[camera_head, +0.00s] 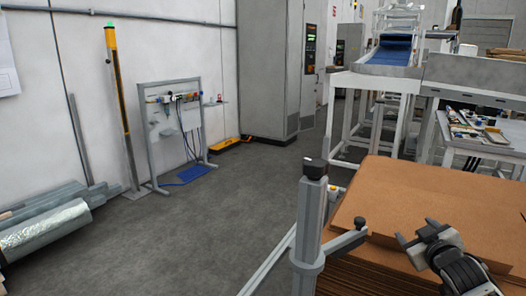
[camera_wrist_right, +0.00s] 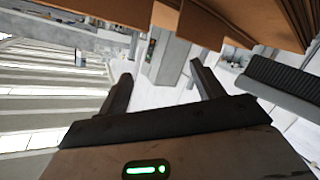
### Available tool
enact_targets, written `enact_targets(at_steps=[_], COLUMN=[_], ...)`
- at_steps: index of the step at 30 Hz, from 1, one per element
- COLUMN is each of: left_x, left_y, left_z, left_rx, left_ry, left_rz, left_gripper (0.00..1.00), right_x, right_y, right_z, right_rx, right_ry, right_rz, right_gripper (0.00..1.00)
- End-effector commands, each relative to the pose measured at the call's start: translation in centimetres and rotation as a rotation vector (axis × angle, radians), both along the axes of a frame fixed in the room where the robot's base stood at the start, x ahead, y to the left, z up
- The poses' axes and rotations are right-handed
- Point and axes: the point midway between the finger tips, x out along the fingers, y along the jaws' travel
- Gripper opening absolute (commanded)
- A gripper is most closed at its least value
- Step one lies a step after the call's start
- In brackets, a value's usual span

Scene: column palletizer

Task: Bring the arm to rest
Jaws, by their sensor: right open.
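My right gripper (camera_head: 417,235) is at the lower right of the head view, in front of the brown cardboard sheets. Its two fingers stand apart with nothing between them. In the right wrist view the same gripper (camera_wrist_right: 161,74) shows two dark fingers spread wide with an empty gap. My left gripper does not show in either view.
A stack of cardboard sheets (camera_head: 440,200) fills the lower right, beside a grey post (camera_head: 311,215). A conveyor (camera_head: 392,52) and a table with tools (camera_head: 480,130) stand behind. The middle floor (camera_head: 215,230) is clear.

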Motion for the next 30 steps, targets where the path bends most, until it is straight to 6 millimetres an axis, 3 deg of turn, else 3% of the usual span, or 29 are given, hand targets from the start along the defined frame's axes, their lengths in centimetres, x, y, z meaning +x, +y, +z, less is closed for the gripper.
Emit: enact_targets(at_steps=[1, 6, 8, 12, 18, 21, 24, 30], left_x=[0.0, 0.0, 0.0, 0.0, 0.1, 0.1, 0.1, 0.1], left_y=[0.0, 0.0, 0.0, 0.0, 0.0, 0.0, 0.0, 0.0], left_z=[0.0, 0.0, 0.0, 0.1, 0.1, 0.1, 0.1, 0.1], left_rx=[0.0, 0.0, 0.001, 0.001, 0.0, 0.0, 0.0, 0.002], left_ry=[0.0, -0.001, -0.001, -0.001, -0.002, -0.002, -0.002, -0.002], left_rz=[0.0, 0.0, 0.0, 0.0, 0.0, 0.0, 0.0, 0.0], left_gripper=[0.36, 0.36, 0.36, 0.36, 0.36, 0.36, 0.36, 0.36], right_x=[-1.4, -7.2, -9.8, -17.3, -27.0, -29.6, -30.7, -30.8], right_y=[2.2, 9.7, 12.4, 18.6, 24.8, 26.2, 26.7, 26.7], right_z=[-2.6, -9.6, -11.7, -15.5, -16.7, -16.4, -16.2, -16.1], right_rx=[0.025, 0.128, 0.174, 0.308, 0.5, 0.556, 0.582, 0.582], right_ry=[0.033, 0.135, 0.171, 0.26, 0.358, 0.382, 0.392, 0.393], right_rz=[0.032, 0.129, 0.157, 0.208, 0.214, 0.202, 0.194, 0.195], right_gripper=[0.67, 0.67, 0.67, 0.67, 0.67, 0.67, 0.67, 0.67])
